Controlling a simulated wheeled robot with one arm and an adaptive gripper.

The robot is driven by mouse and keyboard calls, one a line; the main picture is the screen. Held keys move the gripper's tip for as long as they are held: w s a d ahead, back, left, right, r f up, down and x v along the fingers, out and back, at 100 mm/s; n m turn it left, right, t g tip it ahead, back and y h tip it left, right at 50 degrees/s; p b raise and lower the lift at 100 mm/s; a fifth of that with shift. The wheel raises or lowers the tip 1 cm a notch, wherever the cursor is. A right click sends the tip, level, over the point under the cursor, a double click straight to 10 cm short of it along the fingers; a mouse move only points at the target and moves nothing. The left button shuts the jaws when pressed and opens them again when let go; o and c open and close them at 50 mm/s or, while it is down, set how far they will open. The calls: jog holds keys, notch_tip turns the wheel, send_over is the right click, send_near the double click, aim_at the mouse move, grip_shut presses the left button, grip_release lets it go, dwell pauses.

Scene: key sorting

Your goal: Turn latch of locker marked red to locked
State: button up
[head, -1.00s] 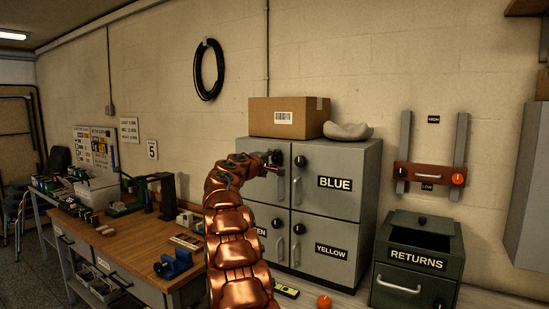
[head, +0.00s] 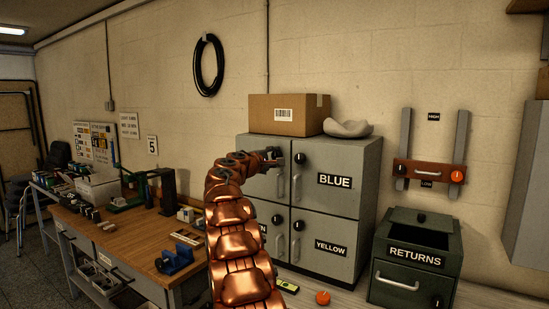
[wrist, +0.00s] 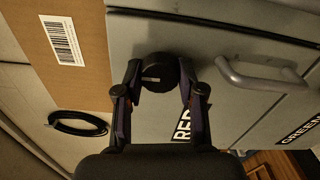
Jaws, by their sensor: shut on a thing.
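The locker marked red (wrist: 150,120) is the upper left door of the grey locker block, mostly behind my arm in the head view. Its label (wrist: 183,124) shows "RED", partly covered by a finger, in the wrist view. Its latch is a round black knob (wrist: 160,76) with a pale mark lying roughly level in the wrist picture. My gripper (wrist: 160,80) has one finger on each side of the knob and is shut on it. It also shows in the head view (head: 275,155) at the upper door. The door looks closed.
The red door's handle (wrist: 262,80) is close beside the knob. The blue locker (head: 335,200) is to the right, with its own knob (head: 300,158). A cardboard box (head: 287,114) stands on top. A returns bin (head: 416,255) and workbench (head: 130,235) flank the lockers.

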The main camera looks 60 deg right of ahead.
jog(key=o, duration=1.1)
jog(key=shift+o, duration=0.2)
jog(key=shift+a, duration=0.1)
jog(key=a, duration=1.1)
jog(key=shift+s+a, duration=0.2)
jog(key=shift+a, duration=0.2)
jog(key=s+a+f+y, duration=0.6)
jog(key=s+a+f, duration=0.3)
jog(key=a, duration=0.9)
jog(key=s+a+f+m+g+y+p, duration=0.1)
jog(key=s+a+f+y, duration=0.5)
jog(key=s+a+f, duration=0.4)
jog(key=s+a+f+m+g+y+p, duration=0.1)
jog(key=s+a+f+y, duration=0.5)
jog(key=a, duration=2.1)
jog(key=s+f, duration=0.4)
jog(key=s, duration=0.5)
jog(key=shift+s+a, duration=0.2)
jog(key=shift+a, duration=0.1)
